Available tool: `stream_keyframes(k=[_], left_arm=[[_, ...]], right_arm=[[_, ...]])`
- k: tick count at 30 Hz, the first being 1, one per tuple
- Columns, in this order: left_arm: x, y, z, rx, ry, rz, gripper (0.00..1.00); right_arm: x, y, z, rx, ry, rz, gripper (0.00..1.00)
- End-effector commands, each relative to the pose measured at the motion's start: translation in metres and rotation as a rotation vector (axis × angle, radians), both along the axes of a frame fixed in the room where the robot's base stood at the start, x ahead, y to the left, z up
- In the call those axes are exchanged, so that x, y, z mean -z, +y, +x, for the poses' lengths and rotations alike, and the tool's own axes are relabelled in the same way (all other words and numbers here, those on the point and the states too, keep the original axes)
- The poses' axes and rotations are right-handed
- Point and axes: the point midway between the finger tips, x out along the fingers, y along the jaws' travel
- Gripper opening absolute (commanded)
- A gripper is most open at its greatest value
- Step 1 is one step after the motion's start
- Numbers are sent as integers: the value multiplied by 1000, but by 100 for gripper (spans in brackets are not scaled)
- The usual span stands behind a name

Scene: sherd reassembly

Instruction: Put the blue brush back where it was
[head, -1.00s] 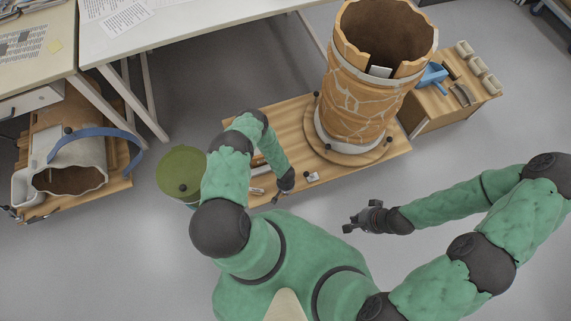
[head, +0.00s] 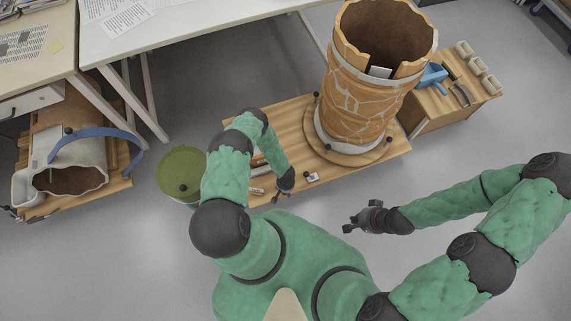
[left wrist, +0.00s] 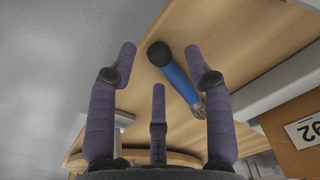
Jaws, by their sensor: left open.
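The blue brush (left wrist: 179,80) shows in the left wrist view, with a blue handle, a dark round end toward the top and a pale tip at the lower right. It appears over or on a light wooden surface, between my left gripper's middle and right fingers; I cannot tell whether it touches them. My left gripper (left wrist: 161,62) is open, its fingers spread. In the head view my left gripper (head: 278,197) is at the front edge of the wooden board (head: 350,172); the brush cannot be made out there. My right gripper (head: 352,224) hangs apart over the floor, its jaw state unclear.
A cracked terracotta vessel (head: 362,105) stands on a round turntable on the board. A green bin (head: 180,172) is left of my left arm. A side cabinet (head: 435,108) holds a blue scoop (head: 432,76) and small containers. A numbered label (left wrist: 304,131) shows at lower right.

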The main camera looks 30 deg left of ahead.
Motion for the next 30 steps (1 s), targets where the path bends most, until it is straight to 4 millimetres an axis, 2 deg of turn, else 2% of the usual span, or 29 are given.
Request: stream_keyframes(k=[1, 6, 12, 15, 23, 25, 28, 30], left_arm=[[-12, 1, 1, 2, -2, 1, 51], [-48, 0, 0, 2, -1, 2, 51], [-85, -1, -1, 2, -1, 0, 51], [-98, -1, -1, 1, -1, 0, 51], [-119, -4, 0, 7, -6, -6, 51], [-131, -8, 4, 18, -17, -18, 51], [-161, -20, 9, 44, -38, -52, 51], [-189, -31, 12, 67, -56, -85, 51]], right_arm=[[-8, 0, 0, 0, 0, 0, 0], [-25, 0, 0, 0, -1, 0, 0], [-40, 0, 0, 0, -1, 0, 0], [-45, 0, 0, 0, -1, 0, 0], [-50, 0, 0, 0, 0, 0, 0], [-50, 0, 0, 0, 0, 0, 0], [-49, 0, 0, 0, 0, 0, 0], [-49, 0, 0, 0, 0, 0, 0]])
